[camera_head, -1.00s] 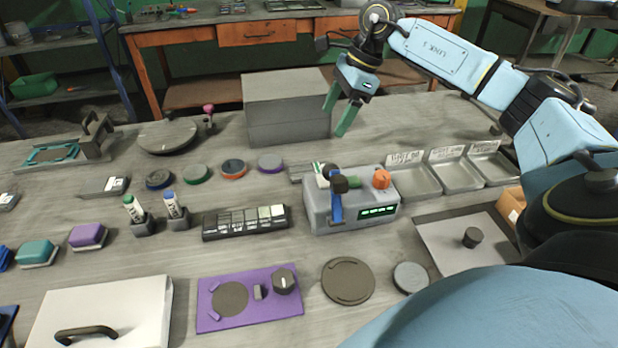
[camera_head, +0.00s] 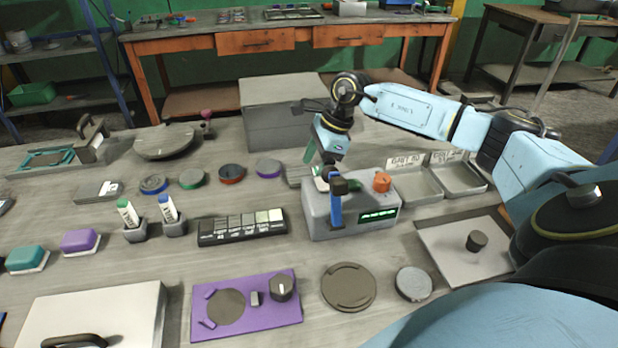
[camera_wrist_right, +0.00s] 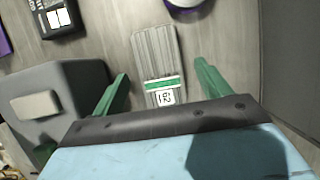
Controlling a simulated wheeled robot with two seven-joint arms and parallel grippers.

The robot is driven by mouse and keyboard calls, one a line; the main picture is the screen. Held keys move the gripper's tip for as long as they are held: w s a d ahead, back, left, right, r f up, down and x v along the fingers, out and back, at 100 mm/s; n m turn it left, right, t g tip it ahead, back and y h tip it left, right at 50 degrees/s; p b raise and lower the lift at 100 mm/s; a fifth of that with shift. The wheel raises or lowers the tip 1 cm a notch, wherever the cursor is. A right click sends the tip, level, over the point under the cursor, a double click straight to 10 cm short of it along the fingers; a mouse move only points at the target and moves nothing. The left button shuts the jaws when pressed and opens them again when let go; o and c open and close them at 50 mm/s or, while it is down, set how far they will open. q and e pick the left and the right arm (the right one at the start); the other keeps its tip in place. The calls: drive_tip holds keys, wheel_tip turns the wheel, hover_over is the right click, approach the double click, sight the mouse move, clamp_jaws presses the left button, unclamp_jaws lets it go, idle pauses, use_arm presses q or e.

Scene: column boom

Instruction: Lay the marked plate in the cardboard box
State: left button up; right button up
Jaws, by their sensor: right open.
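The marked plate (camera_wrist_right: 158,55) is a grey ribbed slab with a green stripe and a small white printed label, lying flat on the table in the right wrist view. In the head view a small part of it (camera_head: 296,173) shows left of my right gripper (camera_head: 318,163). The right gripper is open above the plate, its green fingers (camera_wrist_right: 162,70) on either side of the label end in the wrist view, with nothing between them gripped. A sliver of the brown cardboard box (camera_head: 507,213) shows beside my right arm, which hides the rest. My left gripper is out of view.
A grey device (camera_head: 350,212) with a blue lever and orange knob stands just in front of the gripper. A large grey block (camera_head: 285,125) stands behind. Metal trays (camera_head: 458,180) lie to the right; round coloured discs (camera_head: 232,173) lie to the left.

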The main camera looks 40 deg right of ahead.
drive_tip(key=shift+a+f, duration=0.1)
drive_tip(key=shift+f, duration=0.2)
drive_tip(key=c, duration=1.5)
drive_tip(key=shift+w+r, duration=0.1)
drive_tip(key=shift+r, duration=0.15)
clamp_jaws()
